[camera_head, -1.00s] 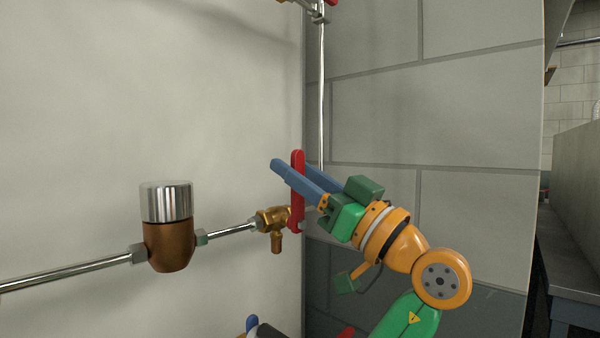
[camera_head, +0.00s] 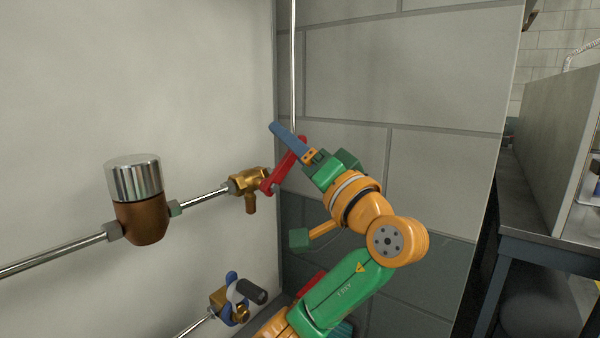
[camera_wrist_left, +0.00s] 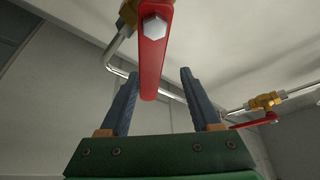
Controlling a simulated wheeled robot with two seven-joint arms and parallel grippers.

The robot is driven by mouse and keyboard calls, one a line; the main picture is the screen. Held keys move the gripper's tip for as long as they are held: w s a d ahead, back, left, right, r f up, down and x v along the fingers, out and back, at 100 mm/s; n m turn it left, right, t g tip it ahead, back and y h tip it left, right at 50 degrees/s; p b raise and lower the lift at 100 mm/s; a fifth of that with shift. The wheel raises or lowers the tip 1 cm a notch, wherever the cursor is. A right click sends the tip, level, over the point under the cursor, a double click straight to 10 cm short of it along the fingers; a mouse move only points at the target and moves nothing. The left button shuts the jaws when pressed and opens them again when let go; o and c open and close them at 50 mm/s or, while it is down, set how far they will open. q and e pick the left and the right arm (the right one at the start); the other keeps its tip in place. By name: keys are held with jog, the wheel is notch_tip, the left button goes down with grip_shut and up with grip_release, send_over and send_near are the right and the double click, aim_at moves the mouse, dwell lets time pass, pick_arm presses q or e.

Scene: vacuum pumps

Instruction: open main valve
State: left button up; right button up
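A brass valve (camera_head: 247,181) with a red lever handle (camera_head: 284,170) sits at the end of the steel pipe on the pale wall panel. The lever slants up to the right. My left gripper (camera_head: 286,137) is at the lever's upper end, its blue fingers pointing up-left. In the left wrist view, the red handle (camera_wrist_left: 153,60) lies between the two spread fingers of my left gripper (camera_wrist_left: 157,80), with a visible gap on each side. The valve body is partly cut off at the top there. My right gripper is not in view.
A brown cylinder with a chrome cap (camera_head: 138,200) is on the pipe to the left. Another red-handled brass valve (camera_wrist_left: 266,102) shows in the left wrist view. A bench (camera_head: 550,220) stands right.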

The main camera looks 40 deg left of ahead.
pick_arm(q)
jog(key=shift+d+f, duration=0.1)
jog(key=shift+s+d, duration=0.1)
jog(key=shift+s+d+f+b, duration=0.15)
jog(key=shift+d+b, duration=0.3)
jog(key=shift+d, duration=0.2)
jog(key=b+v, duration=0.2)
jog(key=v, duration=0.4)
dwell(0.4)
jog(key=shift+s+d, duration=0.1)
